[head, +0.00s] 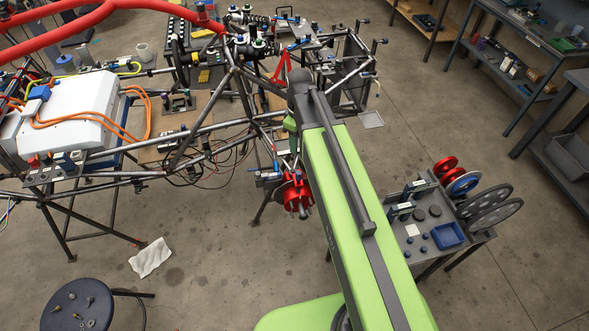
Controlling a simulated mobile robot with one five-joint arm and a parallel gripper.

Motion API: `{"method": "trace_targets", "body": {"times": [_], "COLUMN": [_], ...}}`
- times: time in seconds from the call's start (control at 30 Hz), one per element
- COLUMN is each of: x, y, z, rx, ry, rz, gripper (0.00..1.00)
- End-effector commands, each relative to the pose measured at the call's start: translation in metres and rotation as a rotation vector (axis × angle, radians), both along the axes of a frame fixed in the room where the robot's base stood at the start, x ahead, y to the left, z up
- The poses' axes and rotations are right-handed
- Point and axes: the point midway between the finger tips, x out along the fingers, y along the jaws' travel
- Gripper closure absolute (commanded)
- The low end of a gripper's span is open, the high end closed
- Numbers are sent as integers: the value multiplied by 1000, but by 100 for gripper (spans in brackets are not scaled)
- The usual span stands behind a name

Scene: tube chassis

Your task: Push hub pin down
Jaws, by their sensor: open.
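A red hub assembly (295,196) hangs at the near right corner of the tube chassis (205,130), with dark and grey parts around it. A hub pin is too small to make out on it. My green arm (350,200) reaches up the picture from the bottom, passing just right of the hub. Its dark elbow (301,88) is above and beyond the hub in the picture. A short green link shows below the elbow, left of the arm. My gripper cannot be made out; the arm and chassis parts hide that area.
A grey parts cart (480,236) with discs, a blue tray (447,235) and small parts stands at right. A white box (75,108) with orange cables sits on the chassis at left. A stool (80,305) is at lower left. A white cloth (150,258) lies on open floor.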

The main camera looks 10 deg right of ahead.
Motion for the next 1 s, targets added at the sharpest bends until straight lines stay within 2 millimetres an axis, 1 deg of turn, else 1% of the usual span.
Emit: {"method": "trace_targets", "body": {"times": [0.17, 0.27, 0.8, 0.9, 1.0], "x": [0, 0, 0, 0, 0], "y": [0, 0, 1, 1, 1], "z": [-22, -40, -150, -166, -174], "rx": [0, 0, 0, 0, 0], "ry": [0, 0, 0, 0, 0], "rz": [-1, -1, -1, -1, -1], "gripper": [57, 57, 57, 57, 57]}}
